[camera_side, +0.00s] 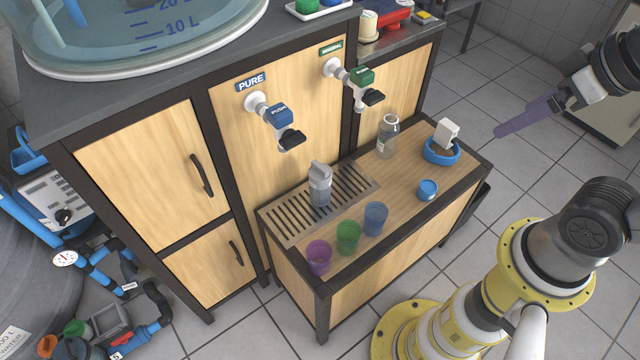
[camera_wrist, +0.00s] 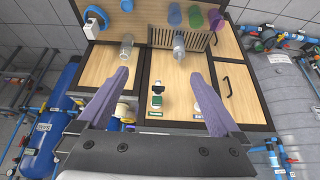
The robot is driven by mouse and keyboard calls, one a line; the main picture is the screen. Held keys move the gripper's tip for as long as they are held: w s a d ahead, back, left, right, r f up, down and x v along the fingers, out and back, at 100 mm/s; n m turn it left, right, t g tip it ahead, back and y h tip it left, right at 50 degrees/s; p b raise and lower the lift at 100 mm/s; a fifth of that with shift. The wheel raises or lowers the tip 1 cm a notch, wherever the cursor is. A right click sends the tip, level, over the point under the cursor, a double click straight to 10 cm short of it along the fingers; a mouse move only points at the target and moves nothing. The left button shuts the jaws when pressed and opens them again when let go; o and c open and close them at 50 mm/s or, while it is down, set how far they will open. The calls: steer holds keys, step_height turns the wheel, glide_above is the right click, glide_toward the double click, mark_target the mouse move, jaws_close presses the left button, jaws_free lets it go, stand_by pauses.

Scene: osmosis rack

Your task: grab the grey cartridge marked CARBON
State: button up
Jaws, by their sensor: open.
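I cannot make out a cartridge marked CARBON in either view. The nearest grey upright thing is a bottle-like item (camera_side: 320,184) with a pale top on the slotted drip tray; it also shows in the wrist view (camera_wrist: 178,47), and I read no marking on it. My gripper (camera_side: 499,131) is at the upper right of the side view, in the air right of the low bench and apart from everything. In the wrist view its two purple fingers (camera_wrist: 161,76) are spread wide with nothing held between them.
The low bench (camera_side: 408,205) carries a clear bottle (camera_side: 387,136), purple (camera_side: 318,257), green (camera_side: 348,238) and blue (camera_side: 375,218) cups, and a blue dish (camera_side: 441,151). PURE (camera_side: 278,115) and green (camera_side: 361,76) taps overhang it. A blue tank (camera_wrist: 52,120) stands left in the wrist view.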

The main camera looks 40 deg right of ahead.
stand_by(0.7)
steer(key=m+g, duration=0.6)
steer(key=m, duration=1.1)
glide_above(320, 172)
steer(key=f, duration=3.3)
steer(key=shift+s+d+f, duration=0.1)
steer(key=shift+s+f, duration=0.2)
steer(key=shift+f, duration=0.05)
steer(key=shift+w+f, duration=0.2)
steer(key=shift+f, duration=1.7)
steer(key=shift+w+f, duration=0.15)
steer(key=shift+f, duration=1.75)
steer(key=shift+c, duration=0.2)
